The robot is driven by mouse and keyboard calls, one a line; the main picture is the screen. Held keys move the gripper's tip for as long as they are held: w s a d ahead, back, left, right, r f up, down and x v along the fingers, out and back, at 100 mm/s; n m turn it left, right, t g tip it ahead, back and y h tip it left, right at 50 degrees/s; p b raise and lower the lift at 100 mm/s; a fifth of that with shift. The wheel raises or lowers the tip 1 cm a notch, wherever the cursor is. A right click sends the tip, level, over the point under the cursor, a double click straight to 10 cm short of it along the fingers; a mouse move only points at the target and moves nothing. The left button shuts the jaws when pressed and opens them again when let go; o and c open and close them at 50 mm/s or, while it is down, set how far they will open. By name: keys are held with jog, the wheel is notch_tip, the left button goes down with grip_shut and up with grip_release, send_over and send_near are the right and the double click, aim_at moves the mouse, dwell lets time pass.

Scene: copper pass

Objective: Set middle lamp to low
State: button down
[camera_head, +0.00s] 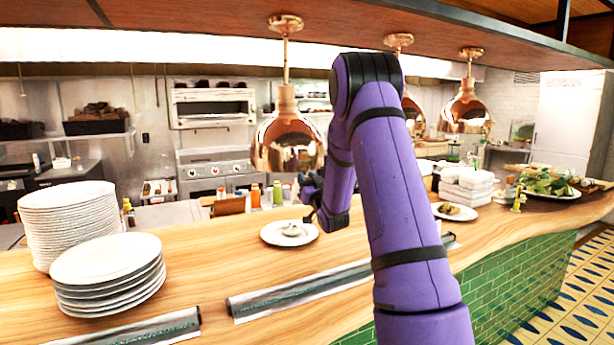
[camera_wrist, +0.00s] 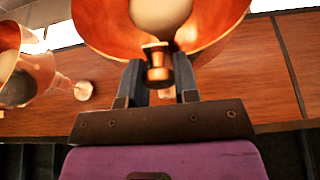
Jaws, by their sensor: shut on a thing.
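Three copper lamps hang over the counter in the head view: a left one (camera_head: 287,143), one partly hidden behind my arm (camera_head: 411,112), and a right one (camera_head: 466,108). My gripper (camera_head: 311,196) is just below the left lamp's rim, at its right side, partly hidden by my arm. In the wrist view a copper shade (camera_wrist: 97,28) with a pale bulb (camera_wrist: 160,14) fills the top. My gripper (camera_wrist: 159,76) is shut on a small copper knob (camera_wrist: 158,62) beneath that shade, one finger on each side. I cannot read the knob's setting.
Below, a white plate with food (camera_head: 289,234) sits on the wooden counter (camera_head: 215,259). Plate stacks (camera_head: 107,260) stand at left. White boxes (camera_head: 466,184) and a platter (camera_head: 548,186) are at right. Other lamp shades (camera_wrist: 38,72) show left in the wrist view.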

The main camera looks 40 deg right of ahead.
jog(key=shift+f, duration=0.35)
jog(key=c, duration=0.9)
grip_release()
jog(key=shift+r, duration=0.1)
jog(key=shift+s, duration=0.1)
jog(key=v, duration=1)
jog(key=shift+s+a, duration=0.15)
jog(key=shift+s, duration=0.15)
